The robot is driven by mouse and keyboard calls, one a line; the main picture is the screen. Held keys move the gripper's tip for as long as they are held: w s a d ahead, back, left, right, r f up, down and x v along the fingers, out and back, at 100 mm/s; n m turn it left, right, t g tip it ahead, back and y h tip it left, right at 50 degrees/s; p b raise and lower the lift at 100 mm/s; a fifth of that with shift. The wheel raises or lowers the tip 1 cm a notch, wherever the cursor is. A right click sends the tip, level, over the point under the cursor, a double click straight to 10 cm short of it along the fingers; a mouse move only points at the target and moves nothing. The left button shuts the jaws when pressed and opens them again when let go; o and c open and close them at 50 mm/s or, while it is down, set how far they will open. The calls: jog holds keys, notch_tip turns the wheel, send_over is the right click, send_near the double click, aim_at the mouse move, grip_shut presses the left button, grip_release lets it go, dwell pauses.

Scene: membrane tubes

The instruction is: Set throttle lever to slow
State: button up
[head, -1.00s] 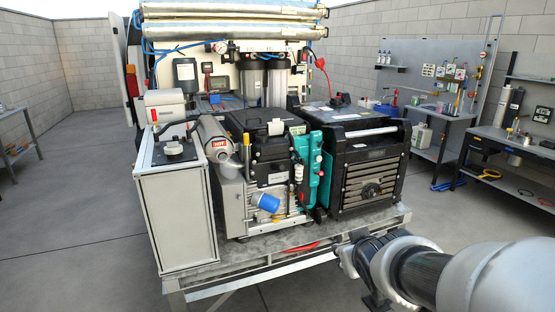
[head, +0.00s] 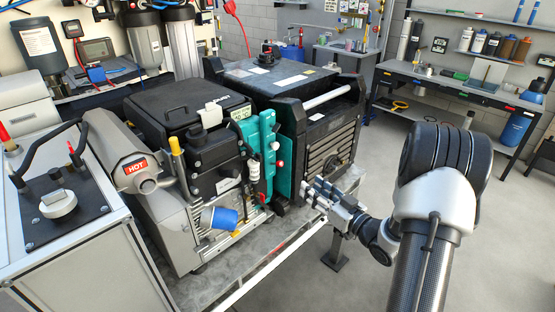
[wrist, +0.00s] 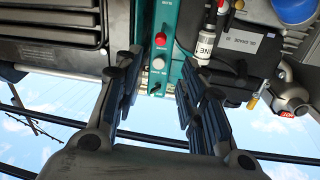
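The engine unit (head: 215,165) stands on the metal deck, with a teal panel (head: 266,150) on its right side. In the wrist view the teal panel (wrist: 163,20) carries a red knob (wrist: 160,39) and a pale knob (wrist: 158,63). A yellow-topped upright handle (head: 176,146) stands near the exhaust; I cannot tell whether it is the throttle lever.
A black generator box (head: 325,120) stands right of the teal panel. The exhaust with a HOT label (head: 136,167) and a blue filter (head: 220,218) stick out from the engine. A grey cabinet (head: 75,240) is at the left. Open floor lies to the right.

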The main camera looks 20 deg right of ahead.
aim_at(282, 165)
jog(key=b+x, duration=0.3)
jog(key=x, duration=1.3)
jog(key=shift+w+a, duration=0.1)
jog(key=shift+a, duration=0.05)
jog(key=shift+c, duration=0.2)
grip_shut()
